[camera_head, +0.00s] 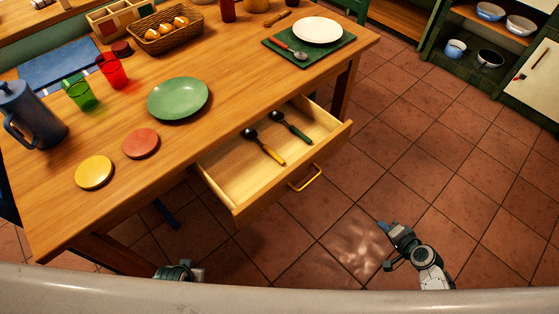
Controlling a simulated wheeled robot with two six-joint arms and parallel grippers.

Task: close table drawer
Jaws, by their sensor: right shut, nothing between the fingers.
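The table drawer (226,184) is pulled out from the long side of the wooden table (225,125). Its front panel faces right and toward me and carries a yellow bar handle (307,178). Inside lie a spoon with a yellow handle (270,153) and a spoon with a green handle (297,131). My right gripper (383,227) is shut and empty above the tiled floor, to the right of and nearer than the handle, apart from the drawer. Part of my left arm shows at the bottom edge below the table; its fingers cannot be made out.
On the table stand a green plate (178,98), a red cup (111,71), a green cup (79,92), a blue pitcher (30,112) and a bread basket (164,36). A green tray (340,47) holds a white plate. Tiled floor (420,150) right of the drawer is clear.

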